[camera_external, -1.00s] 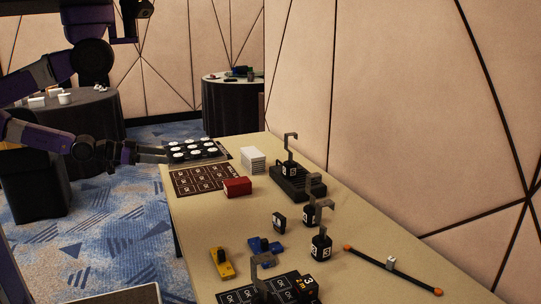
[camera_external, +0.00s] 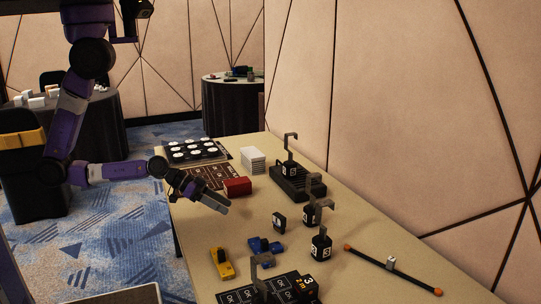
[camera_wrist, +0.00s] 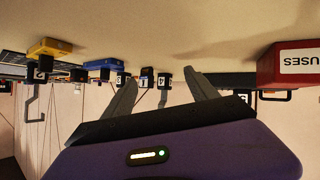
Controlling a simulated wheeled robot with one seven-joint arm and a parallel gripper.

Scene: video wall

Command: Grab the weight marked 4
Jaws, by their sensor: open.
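Several black hooked weights with white labels stand on the beige table. In the external view one weight (camera_external: 290,170) is on a black stand, others (camera_external: 310,214) (camera_external: 321,248) are right of the table's middle, and a small black block (camera_external: 279,222) is beside them. In the wrist view, which is upside down, a weight with a label like a 4 (camera_wrist: 164,83) shows between the fingers, farther off, beside another labelled black piece (camera_wrist: 147,78). My gripper (camera_external: 217,203) is open and empty, above the table's left side, apart from the weights.
A red box (camera_external: 237,187) marked "USES" is just behind my gripper. A yellow block (camera_external: 222,264) and blue block (camera_external: 265,246) lie nearer the front.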

